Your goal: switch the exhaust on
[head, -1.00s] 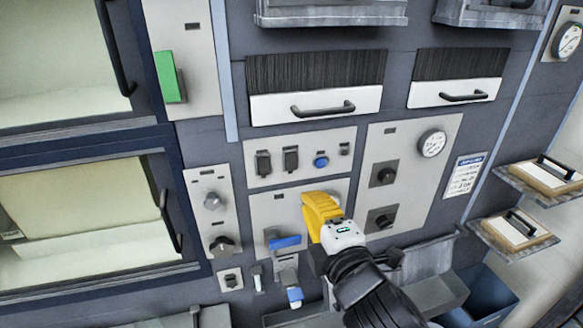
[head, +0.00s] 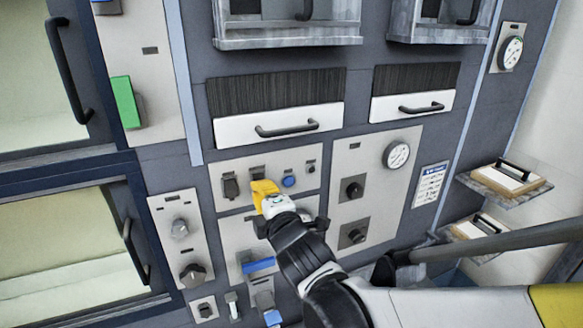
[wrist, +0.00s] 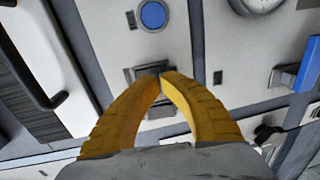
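A pale panel (head: 300,158) carries a black switch (head: 230,186) at its left, a second black switch (head: 257,173), a round blue button (head: 289,181) and a small dark switch (head: 311,167). I cannot read any label naming the exhaust. My gripper (head: 262,188), with yellow fingers, is in front of the second switch and partly covers it. In the wrist view my gripper (wrist: 161,74) has its fingertips together over a dark switch (wrist: 143,76), hiding part of it. I cannot tell whether they touch it. The blue button (wrist: 152,14) is beyond the tips.
A blue handle (head: 259,265) sits on the panel below. Two dark knobs (head: 353,188) and a round gauge (head: 397,155) are on the panel to the right. A drawer with a black handle (head: 287,128) is above. Shelves (head: 505,185) stick out at the right.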

